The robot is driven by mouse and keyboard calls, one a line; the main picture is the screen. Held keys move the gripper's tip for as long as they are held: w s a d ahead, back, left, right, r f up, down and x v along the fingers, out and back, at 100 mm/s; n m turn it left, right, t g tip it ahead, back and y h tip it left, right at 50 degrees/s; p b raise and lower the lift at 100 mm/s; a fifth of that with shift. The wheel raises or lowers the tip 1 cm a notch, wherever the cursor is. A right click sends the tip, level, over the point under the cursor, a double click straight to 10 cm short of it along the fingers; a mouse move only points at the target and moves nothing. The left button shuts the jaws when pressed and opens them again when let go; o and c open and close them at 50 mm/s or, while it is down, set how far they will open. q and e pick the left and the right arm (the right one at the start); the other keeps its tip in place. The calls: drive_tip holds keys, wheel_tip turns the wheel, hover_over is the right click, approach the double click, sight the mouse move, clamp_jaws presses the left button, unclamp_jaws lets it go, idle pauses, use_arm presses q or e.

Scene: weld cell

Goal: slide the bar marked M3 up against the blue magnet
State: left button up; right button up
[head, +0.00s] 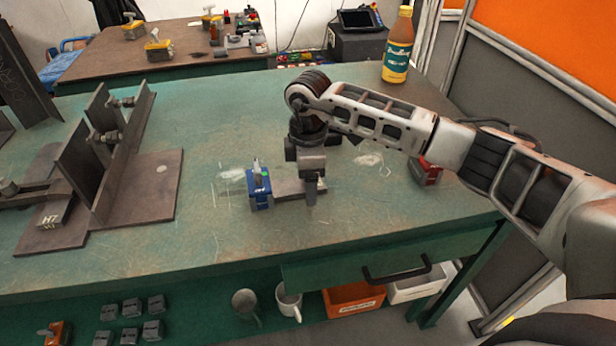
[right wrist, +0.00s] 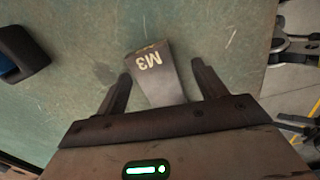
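The bar marked M3 (right wrist: 160,78) lies flat on the green bench between the fingers of my right gripper (right wrist: 160,75) in the right wrist view. Slim gaps show between bar and fingers, so the gripper is open around it. In the head view my right gripper (head: 311,192) is down over the right part of the grey bar (head: 287,188). A dark blue block (right wrist: 22,52) is cut off at the wrist view's left edge. My left gripper is out of view.
A steel fixture with upright plates (head: 150,180) stands left on the bench (head: 220,225). A red block (head: 428,172) sits to the right, partly behind my arm. A bottle (head: 397,48) stands at the far right. Bench room in front of the magnet is clear.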

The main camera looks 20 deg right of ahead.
drive_tip(key=shift+a, duration=0.1)
drive_tip(key=shift+r, duration=0.15)
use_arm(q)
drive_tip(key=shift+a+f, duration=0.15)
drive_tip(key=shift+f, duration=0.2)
use_arm(e)
wheel_tip(320, 180, up, 16)
